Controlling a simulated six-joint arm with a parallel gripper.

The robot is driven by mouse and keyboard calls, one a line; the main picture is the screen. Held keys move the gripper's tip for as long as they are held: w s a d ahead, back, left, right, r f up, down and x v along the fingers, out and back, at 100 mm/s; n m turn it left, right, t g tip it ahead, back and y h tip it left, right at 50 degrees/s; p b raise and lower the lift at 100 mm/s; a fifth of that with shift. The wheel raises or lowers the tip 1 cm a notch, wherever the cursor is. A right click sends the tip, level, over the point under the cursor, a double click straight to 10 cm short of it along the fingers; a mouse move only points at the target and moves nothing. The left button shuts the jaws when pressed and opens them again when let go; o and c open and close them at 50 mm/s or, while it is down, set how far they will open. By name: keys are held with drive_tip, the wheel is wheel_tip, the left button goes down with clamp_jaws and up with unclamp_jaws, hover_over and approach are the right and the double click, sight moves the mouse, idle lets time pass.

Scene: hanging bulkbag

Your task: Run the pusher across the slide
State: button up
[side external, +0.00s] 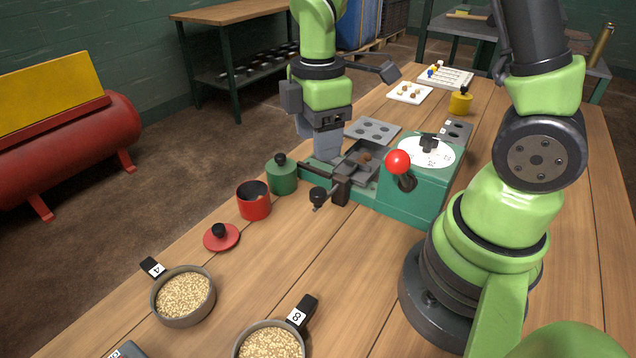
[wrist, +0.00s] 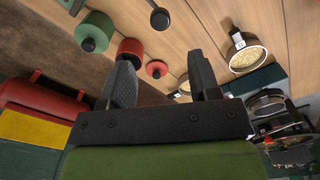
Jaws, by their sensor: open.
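The green machine (side external: 415,195) stands mid-table with a white dial, a red ball lever (side external: 398,162) and a dark metal slide (side external: 372,170). A dark block at the slide's front left, with a bar and a black knob (side external: 318,195), looks like the pusher. A black knob, probably the same one, shows at the top of the wrist view (wrist: 160,19). My gripper (side external: 326,148) is at the slide's far left side, behind the pusher, and partly hides the machine's left end. In the wrist view my gripper (wrist: 165,78) has its fingers apart with nothing between them.
Left of the machine are a green canister (side external: 282,175), a red cup (side external: 254,202) and a red lid (side external: 221,237). Grain pans (side external: 183,323) stand at the front. A grey plate with holes (side external: 373,131) lies behind the slide. Bare wood lies in front of the machine.

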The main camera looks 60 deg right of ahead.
sight(318, 191)
wheel_tip(318, 191, down, 10)
drive_tip(key=n, duration=0.3)
idle(0.4)
